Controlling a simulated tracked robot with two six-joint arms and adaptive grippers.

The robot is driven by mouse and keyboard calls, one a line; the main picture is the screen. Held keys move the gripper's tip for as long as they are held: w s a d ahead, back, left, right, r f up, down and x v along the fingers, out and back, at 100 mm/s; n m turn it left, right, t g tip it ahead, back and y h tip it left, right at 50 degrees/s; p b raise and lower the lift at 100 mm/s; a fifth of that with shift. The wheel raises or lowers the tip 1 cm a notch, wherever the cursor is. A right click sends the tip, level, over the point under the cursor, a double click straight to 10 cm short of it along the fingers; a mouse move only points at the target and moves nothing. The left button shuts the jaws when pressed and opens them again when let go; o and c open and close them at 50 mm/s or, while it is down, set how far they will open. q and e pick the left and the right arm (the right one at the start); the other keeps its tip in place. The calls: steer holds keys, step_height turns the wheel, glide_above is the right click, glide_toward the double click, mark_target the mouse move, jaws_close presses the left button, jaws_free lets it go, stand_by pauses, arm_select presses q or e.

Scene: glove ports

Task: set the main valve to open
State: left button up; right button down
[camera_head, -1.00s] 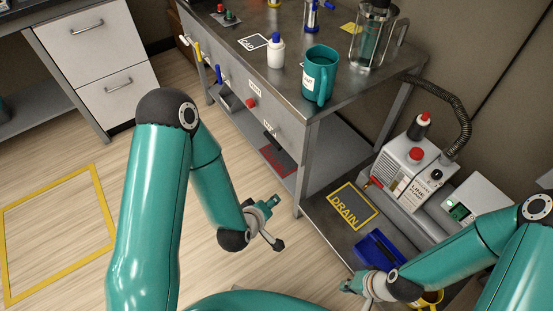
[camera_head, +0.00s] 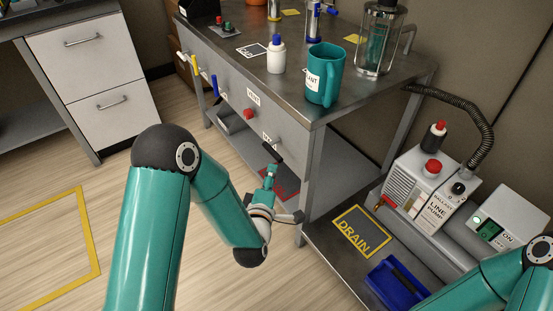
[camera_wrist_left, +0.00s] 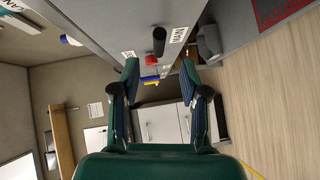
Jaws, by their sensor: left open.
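The main valve's black handle (camera_head: 273,152) is on the bench's front panel, just below a white label that reads MAIN in the left wrist view. The handle also shows in the left wrist view (camera_wrist_left: 159,41) as a black cylinder, above the middle. My left gripper (camera_head: 271,172) is just below the handle in the head view. Its two fingers (camera_wrist_left: 159,82) are apart with nothing between them. The handle lies beyond the fingertips and I see no contact. I cannot tell which setting the handle marks. My right gripper is out of frame; only part of that arm shows.
A red knob (camera_head: 249,114) and a blue handle (camera_head: 215,86) sit farther left on the panel. A teal mug (camera_head: 325,76), a white bottle (camera_head: 276,55) and a glass vessel (camera_head: 377,42) stand on the bench. A pump (camera_head: 430,184) and blue tray (camera_head: 392,283) are at right.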

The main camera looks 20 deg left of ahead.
mark_target(277, 157)
arm_select(q)
steer(key=w, duration=0.3)
steer(key=w+a+f, duration=0.1)
steer(key=w, duration=0.5)
steer(key=shift+w+a+f+b, duration=0.15)
steer(key=shift+w+b, duration=0.15)
steer(key=shift+b, duration=0.05)
jaws_close()
steer(key=shift+f, duration=0.1)
steer(key=shift+d, duration=0.2)
